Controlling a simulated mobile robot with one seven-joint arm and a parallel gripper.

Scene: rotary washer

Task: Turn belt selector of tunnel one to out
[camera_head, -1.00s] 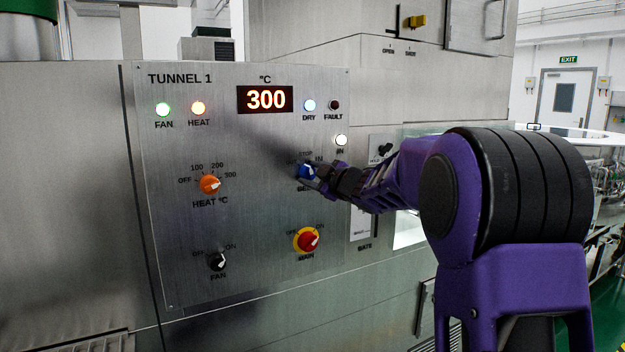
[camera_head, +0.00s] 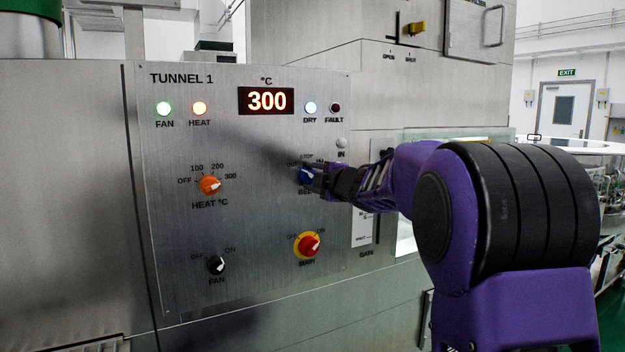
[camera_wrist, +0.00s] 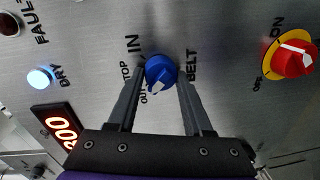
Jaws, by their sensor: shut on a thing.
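The blue belt selector (camera_head: 305,176) is on the Tunnel 1 panel (camera_head: 260,215), partly hidden by my gripper (camera_head: 316,178) in the head view. In the wrist view the selector (camera_wrist: 159,70) sits between the two dark fingers of my gripper (camera_wrist: 160,76), which are shut on its sides. The labels IN, STOP and OUT run along its left side in that view, with BELT on the right. Its white pointer mark (camera_wrist: 155,86) is on the knob's lower edge, on the OUT side. The IN lamp (camera_head: 341,143) is grey and unlit.
The orange heat knob (camera_head: 209,186), black fan knob (camera_head: 216,265) and red and yellow main switch (camera_head: 308,245) are around the selector. The display (camera_head: 266,100) reads 300. The fan, heat and dry lamps are lit. The fault lamp is dark.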

